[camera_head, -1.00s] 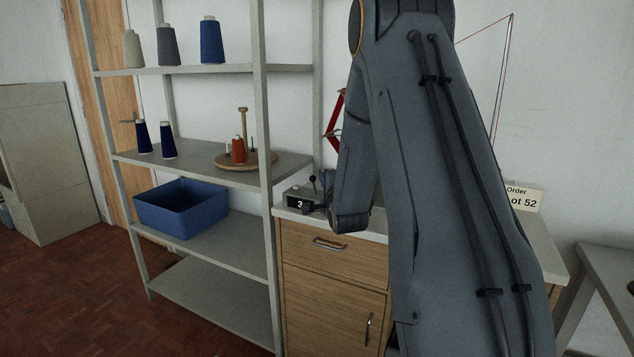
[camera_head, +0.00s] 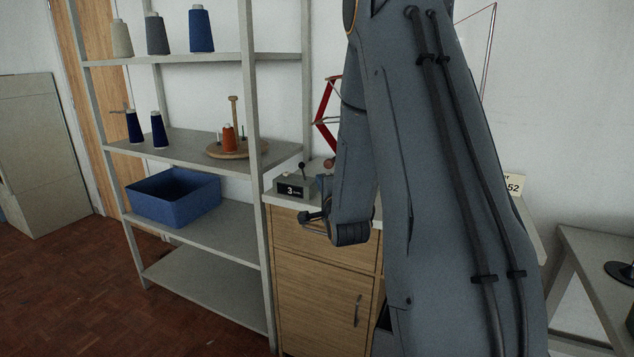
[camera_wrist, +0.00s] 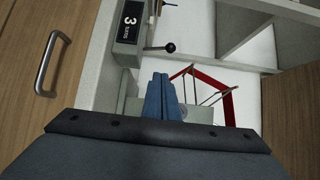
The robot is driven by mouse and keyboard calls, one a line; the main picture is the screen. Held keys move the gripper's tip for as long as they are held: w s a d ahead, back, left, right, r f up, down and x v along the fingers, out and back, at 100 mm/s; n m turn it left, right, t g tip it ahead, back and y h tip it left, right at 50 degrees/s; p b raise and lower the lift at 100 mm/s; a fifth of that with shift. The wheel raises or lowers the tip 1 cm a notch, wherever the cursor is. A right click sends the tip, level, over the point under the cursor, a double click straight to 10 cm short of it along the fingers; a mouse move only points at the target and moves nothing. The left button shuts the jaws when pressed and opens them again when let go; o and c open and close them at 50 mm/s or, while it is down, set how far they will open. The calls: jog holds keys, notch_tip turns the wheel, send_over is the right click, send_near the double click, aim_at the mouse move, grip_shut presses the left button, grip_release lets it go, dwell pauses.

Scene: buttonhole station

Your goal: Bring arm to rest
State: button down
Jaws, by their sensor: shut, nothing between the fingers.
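My gripper (camera_wrist: 163,82) shows in the wrist view with its two blue-grey fingers together and nothing between them. In the head view, my gripper (camera_head: 308,217) is small and partly hidden by my own arm, at the front edge of the wooden cabinet's top (camera_head: 283,199). A small grey device with a black display reading 3 (camera_head: 291,190) sits on that top, beside the gripper. The device also shows in the wrist view (camera_wrist: 130,22), with a black-knobbed lever. My arm covers much of the cabinet.
A grey shelf unit (camera_head: 252,120) stands left of the cabinet, holding thread cones, a wooden spool stand (camera_head: 236,149) and a blue bin (camera_head: 175,197). A red frame (camera_head: 325,105) stands behind my arm. A grey table (camera_head: 595,250) is at right. Floor is clear at lower left.

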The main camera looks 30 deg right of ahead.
jog(key=shift+a, duration=0.1)
jog(key=s+a+f+n+g+y, duration=0.3)
jog(key=s+a+f+n+g, duration=0.6)
jog(key=s+a+n, duration=0.4)
jog(key=s+a+n+g, duration=0.4)
jog(key=s, duration=0.6)
jog(key=s+a+n+g+y, duration=0.1)
jog(key=s+a+n+g, duration=0.3)
jog(key=s, duration=0.6)
jog(key=shift+s+a+f+y, duration=0.15)
jog(key=shift+a+f+y, duration=0.05)
jog(key=shift+f+y, duration=0.15)
jog(key=shift+d, duration=0.15)
